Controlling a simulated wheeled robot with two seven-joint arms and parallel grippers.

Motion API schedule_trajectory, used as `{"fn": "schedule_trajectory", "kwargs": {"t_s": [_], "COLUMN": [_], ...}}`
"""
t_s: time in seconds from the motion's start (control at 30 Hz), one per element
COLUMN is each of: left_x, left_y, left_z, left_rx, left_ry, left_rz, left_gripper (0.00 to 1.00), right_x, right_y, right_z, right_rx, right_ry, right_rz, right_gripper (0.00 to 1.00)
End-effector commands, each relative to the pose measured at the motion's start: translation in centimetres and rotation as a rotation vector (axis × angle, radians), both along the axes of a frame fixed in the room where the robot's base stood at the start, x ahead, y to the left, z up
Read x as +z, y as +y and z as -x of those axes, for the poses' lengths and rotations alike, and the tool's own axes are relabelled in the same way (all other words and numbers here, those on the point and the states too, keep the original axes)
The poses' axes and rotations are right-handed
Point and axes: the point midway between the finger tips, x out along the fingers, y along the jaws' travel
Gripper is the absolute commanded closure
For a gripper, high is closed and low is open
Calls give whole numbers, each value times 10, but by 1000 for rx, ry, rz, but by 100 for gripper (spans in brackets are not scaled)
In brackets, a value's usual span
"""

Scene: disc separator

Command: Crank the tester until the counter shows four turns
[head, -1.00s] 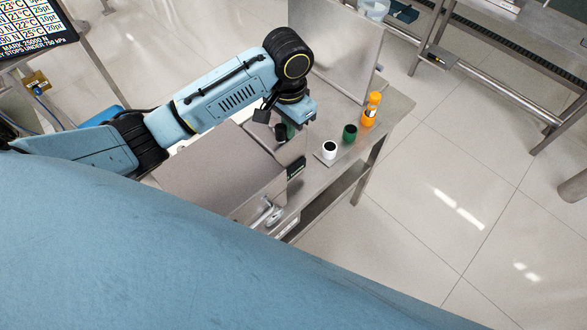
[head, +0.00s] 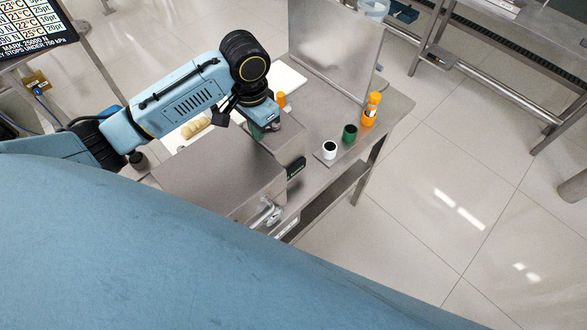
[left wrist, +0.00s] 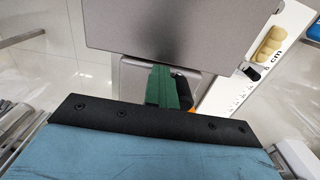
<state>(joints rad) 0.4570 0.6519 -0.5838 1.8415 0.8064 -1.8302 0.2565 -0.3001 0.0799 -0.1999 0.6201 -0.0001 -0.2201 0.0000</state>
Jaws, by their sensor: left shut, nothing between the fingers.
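My left gripper (head: 257,131) is low over the block. In the left wrist view its green fingers (left wrist: 167,90) are together and empty. A black upright piece (left wrist: 183,86) stands close beside them; I cannot tell whether it is the crank handle or whether they touch. My right gripper is not in view.
A steel panel (head: 335,45) stands behind. A metal lever (head: 268,214) is on the tester's near side. A white board with tan pieces (head: 195,128) lies behind the tester.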

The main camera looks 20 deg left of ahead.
Motion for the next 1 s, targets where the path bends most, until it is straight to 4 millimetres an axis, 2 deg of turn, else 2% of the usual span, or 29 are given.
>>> {"fn": "schedule_trajectory", "kwargs": {"t_s": [0.27, 0.5, 0.8, 1.0], "left_x": [0, 0, 0, 0], "left_y": [21, 31, 36, 36], "left_z": [-11, -27, -50, -51], "left_rx": [3, 3, 1, 0], "left_ry": [-1, 0, -2, 0], "left_rz": [-2, -1, 0, -1], "left_gripper": [100, 100, 100, 100], "right_x": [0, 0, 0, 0], "right_y": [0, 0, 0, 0], "right_z": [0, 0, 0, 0], "right_rx": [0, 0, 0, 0], "right_ry": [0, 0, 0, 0], "right_rz": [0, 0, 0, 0], "right_gripper": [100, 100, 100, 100]}}
